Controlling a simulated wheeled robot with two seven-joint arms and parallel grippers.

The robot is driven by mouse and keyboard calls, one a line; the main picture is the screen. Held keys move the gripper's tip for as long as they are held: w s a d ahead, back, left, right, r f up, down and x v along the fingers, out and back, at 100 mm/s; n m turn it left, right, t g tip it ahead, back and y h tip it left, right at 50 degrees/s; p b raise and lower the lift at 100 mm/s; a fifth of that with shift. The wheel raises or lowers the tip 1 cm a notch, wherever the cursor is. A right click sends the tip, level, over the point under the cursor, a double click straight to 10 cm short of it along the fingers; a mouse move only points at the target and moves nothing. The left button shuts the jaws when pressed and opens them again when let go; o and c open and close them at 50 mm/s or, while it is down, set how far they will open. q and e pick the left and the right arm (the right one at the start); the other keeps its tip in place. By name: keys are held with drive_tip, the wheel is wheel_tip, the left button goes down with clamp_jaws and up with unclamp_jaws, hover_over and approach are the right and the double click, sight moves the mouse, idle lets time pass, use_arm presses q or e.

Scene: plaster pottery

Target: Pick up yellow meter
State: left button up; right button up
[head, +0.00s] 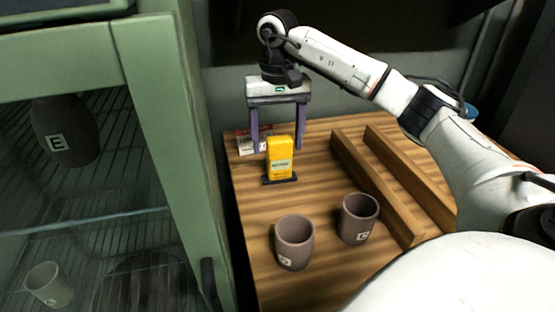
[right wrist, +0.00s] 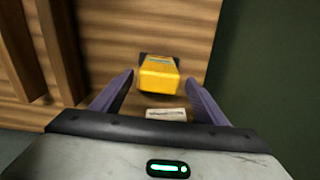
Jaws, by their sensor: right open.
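The yellow meter (head: 279,158) stands upright on a small dark base on the wooden table in the head view. My right gripper (head: 276,148) is open and points down, with its two purple fingers just behind the meter. In the right wrist view the yellow meter (right wrist: 159,75) shows beyond and between the fingertips of the right gripper (right wrist: 160,80). I cannot tell whether a finger touches it. My left gripper is not in view.
Two dark cups, one (head: 294,243) and another (head: 359,218), stand at the table's front. Wooden rails (head: 378,188) lie to the right. A small white-and-red box (head: 250,142) is behind the meter. A green cabinet (head: 180,150) with pots inside stands left.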

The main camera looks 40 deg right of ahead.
sight(279, 158)
drive_tip(key=f, duration=0.5)
drive_tip(key=shift+s+f, duration=0.2)
drive_tip(key=shift+f, duration=0.15)
drive_tip(key=shift+c, duration=0.4)
drive_tip(key=c, duration=1.2)
drive_tip(key=shift+r, duration=0.1)
wheel_tip(279, 158, up, 10)
